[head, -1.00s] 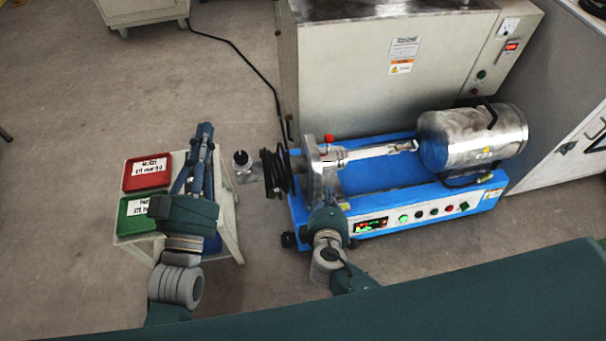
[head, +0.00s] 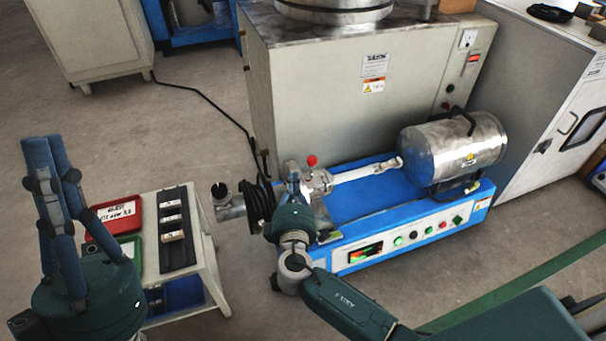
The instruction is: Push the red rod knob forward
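The red rod knob (head: 311,160) is a small round ball standing upright on the metal fitting of the blue testing machine (head: 365,208). My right gripper (head: 291,170) is just left of the knob and beside the fitting, with a small gap to the knob in this view. Its fingers are seen end-on and partly merge with the metal behind, so their opening is unclear. My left gripper (head: 46,140) is raised at the far left, away from the machine. Its fingers look close together from this angle, and nothing shows between them.
A white side table (head: 208,280) with a red tray (head: 112,222), a green tray (head: 130,246) and a black rack (head: 176,255) of small tiles stands left of the machine. A large grey cabinet (head: 320,90) is behind it. Floor is free in front.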

